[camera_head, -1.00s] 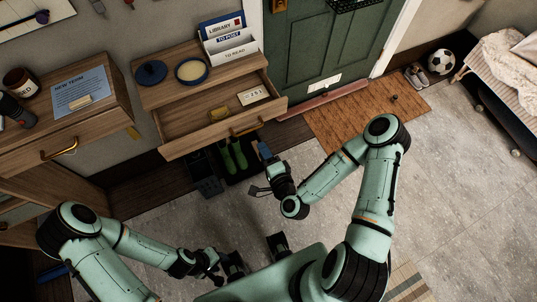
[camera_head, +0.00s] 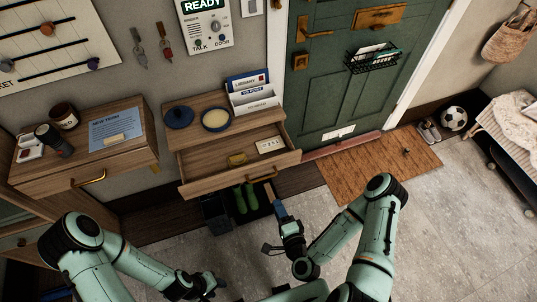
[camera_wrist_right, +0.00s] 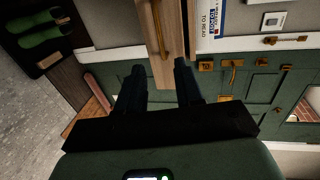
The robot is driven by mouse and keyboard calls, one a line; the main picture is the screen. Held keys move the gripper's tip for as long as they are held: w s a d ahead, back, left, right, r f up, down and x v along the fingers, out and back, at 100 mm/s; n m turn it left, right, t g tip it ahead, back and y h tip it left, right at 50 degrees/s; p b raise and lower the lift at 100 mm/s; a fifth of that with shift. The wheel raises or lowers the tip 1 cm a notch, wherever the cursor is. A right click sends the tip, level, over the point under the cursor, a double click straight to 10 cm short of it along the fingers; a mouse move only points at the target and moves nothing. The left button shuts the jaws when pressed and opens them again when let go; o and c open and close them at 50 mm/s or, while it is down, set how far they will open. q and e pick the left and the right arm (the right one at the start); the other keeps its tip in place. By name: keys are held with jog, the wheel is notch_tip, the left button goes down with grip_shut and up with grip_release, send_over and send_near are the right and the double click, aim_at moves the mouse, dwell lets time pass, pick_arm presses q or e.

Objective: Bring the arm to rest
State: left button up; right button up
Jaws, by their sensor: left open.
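My right gripper (camera_head: 281,208) is in front of the open wooden drawer (camera_head: 225,183) and below its front edge. In the right wrist view its two dark fingers (camera_wrist_right: 158,84) stand apart with nothing between them, and the drawer front with its brass handle (camera_wrist_right: 158,30) lies beyond. My left gripper (camera_head: 217,287) is low in the head view, above the grey floor, open, with its fingertips small and hard to make out. Nothing shows in it.
A second wooden cabinet (camera_head: 135,165) with a jar and notice stands at left. Green shoes (camera_head: 246,198) lie below the drawer. A green door (camera_head: 350,95), a brown doormat (camera_head: 375,170) and a ball (camera_head: 453,118) are at right. Grey floor (camera_head: 450,230) at right is clear.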

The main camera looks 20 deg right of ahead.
jog(key=s+a+f+n+g+y, duration=0.45)
jog(key=f+n+g, duration=0.25)
jog(key=f+n, duration=0.25)
jog(key=s+d+f+n+g+h, duration=0.1)
jog(key=s+d+f+n+g, duration=0.1)
jog(key=s+g, duration=0.7)
jog(key=shift+s+f+n, duration=0.6)
jog(key=shift+f+n, duration=0.15)
jog(key=shift+n, duration=0.3)
